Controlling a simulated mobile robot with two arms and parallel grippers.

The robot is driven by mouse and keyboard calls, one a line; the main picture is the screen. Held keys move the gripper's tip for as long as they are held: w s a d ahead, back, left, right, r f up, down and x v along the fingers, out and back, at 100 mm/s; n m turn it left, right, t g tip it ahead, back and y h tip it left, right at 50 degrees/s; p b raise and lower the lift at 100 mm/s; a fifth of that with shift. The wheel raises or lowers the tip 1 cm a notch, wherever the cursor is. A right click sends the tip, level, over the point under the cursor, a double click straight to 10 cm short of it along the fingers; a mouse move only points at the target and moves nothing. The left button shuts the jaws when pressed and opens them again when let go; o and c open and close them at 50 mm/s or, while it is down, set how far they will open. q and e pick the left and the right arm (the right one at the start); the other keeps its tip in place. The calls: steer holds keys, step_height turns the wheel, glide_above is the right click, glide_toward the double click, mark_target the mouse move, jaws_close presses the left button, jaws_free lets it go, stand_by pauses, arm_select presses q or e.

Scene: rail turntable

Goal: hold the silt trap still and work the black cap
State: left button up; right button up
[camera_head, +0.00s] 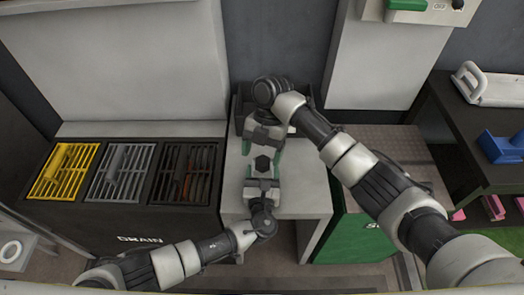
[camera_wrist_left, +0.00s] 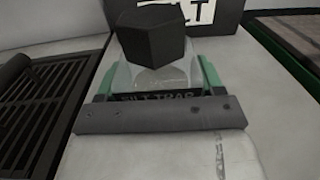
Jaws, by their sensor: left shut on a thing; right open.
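The silt trap (camera_wrist_left: 160,76) is a clear jar with a dark label band in the left wrist view. Its black cap (camera_wrist_left: 152,40) is six-sided and sits on top; it also shows in the head view (camera_head: 262,163). My left gripper (camera_head: 262,178) is shut on the silt trap's body, its green fingers on both sides of the jar below the cap. My right gripper (camera_head: 263,149) is open, its green fingertips apart just beyond the cap in the head view. I cannot tell its height over the cap. Much of the jar is hidden by my left gripper in the head view.
The pale bench (camera_head: 300,190) around the trap is mostly clear. A dark box (camera_wrist_left: 212,14) with lettering stands behind it. At left is a drain unit with yellow (camera_head: 66,172), grey (camera_head: 121,173) and black grates (camera_head: 186,174). A green bin (camera_head: 350,235) is at right.

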mark_target(261, 160)
steer(key=m+y, duration=0.1)
steer(key=m, duration=0.3)
steer(key=shift+t, duration=0.4)
steer(key=m+t, duration=0.1)
steer(key=m, duration=0.2)
steer(key=m+t+y, duration=0.1)
steer(key=m, duration=0.1)
steer(key=shift+w+a+m+y, duration=0.1)
steer(key=shift+a+m+y, duration=0.05)
steer(key=shift+m+y, duration=0.2)
steer(key=m+t, duration=0.1)
steer(key=m, duration=0.1)
steer(key=m+t, duration=0.1)
steer(key=m, duration=0.2)
steer(key=shift+w, duration=0.15)
steer(key=m+t, duration=0.1)
steer(key=m, duration=0.4)
steer(key=shift+w+t, duration=0.1)
steer(key=shift+t, duration=0.3)
steer(key=shift+f, duration=0.1)
steer(key=shift+f, duration=1.9)
